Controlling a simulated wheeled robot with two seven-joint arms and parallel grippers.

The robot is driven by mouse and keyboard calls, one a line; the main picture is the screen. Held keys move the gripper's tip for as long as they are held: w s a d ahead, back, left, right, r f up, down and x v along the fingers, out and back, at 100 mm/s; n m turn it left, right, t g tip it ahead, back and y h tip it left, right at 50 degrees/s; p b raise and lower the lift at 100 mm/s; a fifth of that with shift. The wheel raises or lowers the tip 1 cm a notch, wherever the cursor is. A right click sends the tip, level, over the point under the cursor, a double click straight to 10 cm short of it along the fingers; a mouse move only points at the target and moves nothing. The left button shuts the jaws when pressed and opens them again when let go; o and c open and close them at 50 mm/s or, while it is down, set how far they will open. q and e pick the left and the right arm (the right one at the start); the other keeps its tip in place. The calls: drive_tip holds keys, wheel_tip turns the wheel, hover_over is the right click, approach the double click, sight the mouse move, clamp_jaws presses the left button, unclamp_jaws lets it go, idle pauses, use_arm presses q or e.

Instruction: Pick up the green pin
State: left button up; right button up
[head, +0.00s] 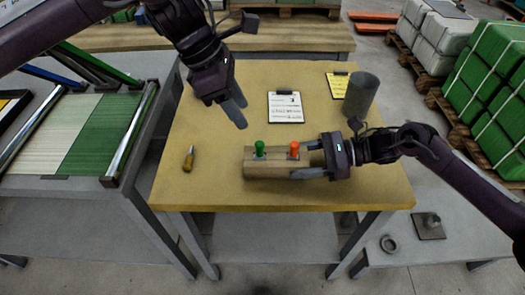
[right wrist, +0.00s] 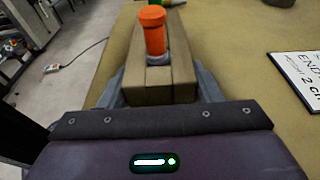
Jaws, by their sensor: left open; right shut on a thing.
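The green pin (head: 259,148) stands upright in the left part of a wooden block (head: 262,171) on the yellow-topped table. An orange pin (head: 294,149) stands upright in the same block to its right. My right gripper (head: 318,160) is shut on the right end of the block. The right wrist view shows the orange pin (right wrist: 153,32) and the block (right wrist: 158,85) between its fingers; only a bit of the green pin shows beyond. My left gripper (head: 236,109) is open and empty, above the table, up and left of the green pin.
A yellow-handled tool (head: 188,160) lies left of the block. A clipboard with white paper (head: 285,107), a yellow sheet (head: 337,85) and a grey cylinder (head: 360,95) are at the back. The table (head: 215,190) is clear in front of the block.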

sight(259, 145)
use_arm(q)
drive_tip(key=x, duration=0.6)
drive_tip(key=shift+f, duration=0.25)
drive_tip(key=shift+x, duration=2.75)
drive_tip(key=shift+a, duration=0.2)
drive_tip(key=shift+c, duration=0.3)
drive_tip(key=shift+s+f, duration=0.1)
clamp_jaws()
